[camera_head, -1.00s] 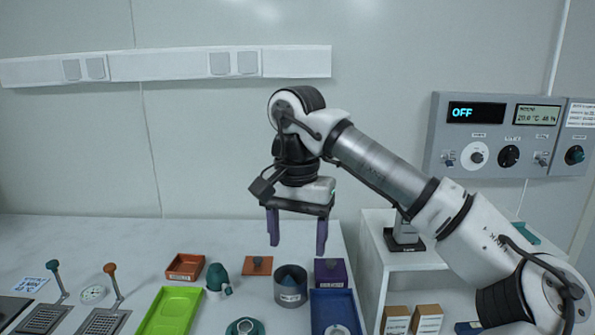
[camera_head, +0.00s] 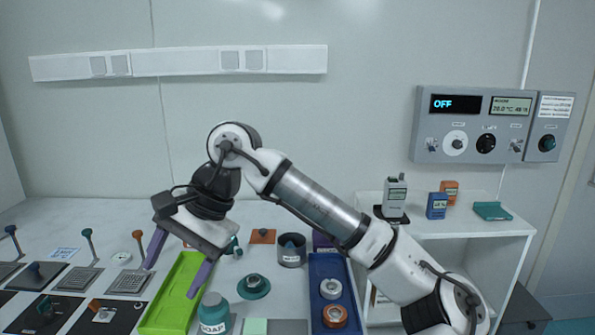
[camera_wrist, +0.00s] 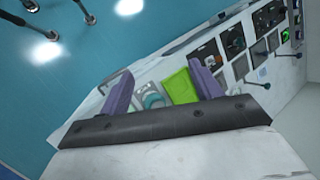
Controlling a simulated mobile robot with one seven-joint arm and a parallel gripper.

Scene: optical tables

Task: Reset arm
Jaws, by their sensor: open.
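My gripper (camera_head: 178,262) is open, with two purple fingers spread apart and nothing between them. In the head view it hangs tilted above the left part of the table, its right finger in front of the green tray (camera_head: 172,300). My arm reaches in from the lower right, bent at the elbow. In the wrist view the open fingers (camera_wrist: 160,92) frame part of the table, with the green tray (camera_wrist: 181,87) showing between them.
A blue tray (camera_head: 318,262) holds rolls of tape. A teal soap bottle (camera_head: 214,316), a grey cup (camera_head: 291,250) and several levers on plates stand on the table (camera_head: 45,212). A side shelf (camera_head: 470,224) carries small meters. A control panel (camera_head: 470,150) reading OFF hangs on the wall.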

